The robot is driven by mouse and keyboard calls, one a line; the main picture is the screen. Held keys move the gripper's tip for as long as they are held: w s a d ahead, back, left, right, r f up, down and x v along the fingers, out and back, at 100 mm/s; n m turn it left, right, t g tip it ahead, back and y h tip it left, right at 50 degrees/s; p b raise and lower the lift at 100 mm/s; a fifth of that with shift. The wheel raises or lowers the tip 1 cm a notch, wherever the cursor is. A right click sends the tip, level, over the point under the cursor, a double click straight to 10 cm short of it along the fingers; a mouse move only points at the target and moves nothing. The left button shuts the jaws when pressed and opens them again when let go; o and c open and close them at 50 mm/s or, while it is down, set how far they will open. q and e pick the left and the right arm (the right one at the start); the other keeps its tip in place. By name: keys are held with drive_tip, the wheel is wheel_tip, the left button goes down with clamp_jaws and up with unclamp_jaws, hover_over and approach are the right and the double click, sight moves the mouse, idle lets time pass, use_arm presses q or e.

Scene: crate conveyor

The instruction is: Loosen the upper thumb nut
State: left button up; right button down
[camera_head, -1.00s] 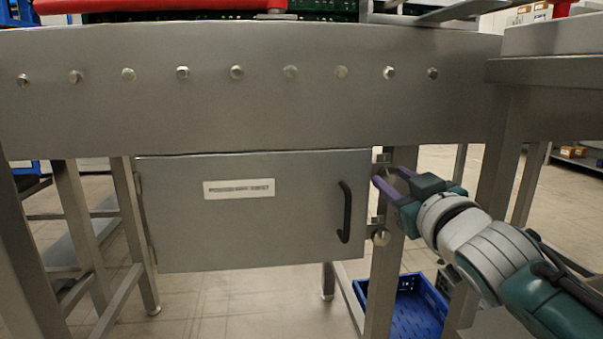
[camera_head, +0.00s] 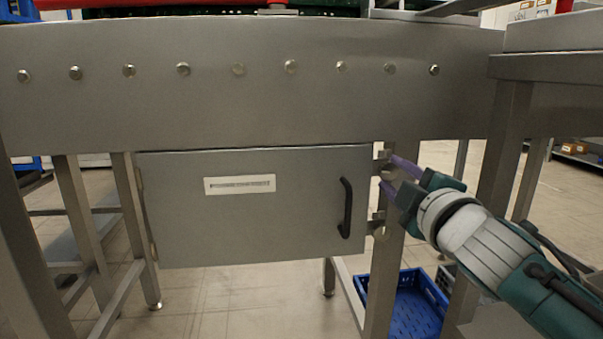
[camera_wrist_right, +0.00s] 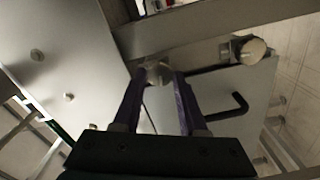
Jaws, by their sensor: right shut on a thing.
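A grey metal box door (camera_head: 270,220) with a black handle (camera_head: 345,208) and a white label hangs under the conveyor. The upper thumb nut (camera_wrist_right: 158,73) is a round metal knob by the door's right edge. My right gripper (camera_head: 387,172) reaches in from the right and is shut on this nut. In the right wrist view its two purple fingers (camera_wrist_right: 162,82) lie on either side of the nut. In the head view the fingers largely hide the nut. The lower thumb nut (camera_wrist_right: 250,50) sits apart on its own bracket, clear of the fingers. My left gripper is out of view.
The conveyor's side panel (camera_head: 250,110), with a row of bolts, runs above the door. A steel leg (camera_head: 385,270) stands behind my right gripper. A blue crate (camera_head: 415,305) is on the floor below. Another steel table frame (camera_head: 500,160) stands at the right.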

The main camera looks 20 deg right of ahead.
drive_tip(key=shift+n, duration=0.9)
drive_tip(key=shift+c, duration=2.2)
unclamp_jaws()
drive_tip(key=p+v, duration=0.2)
drive_tip(key=v, duration=0.8)
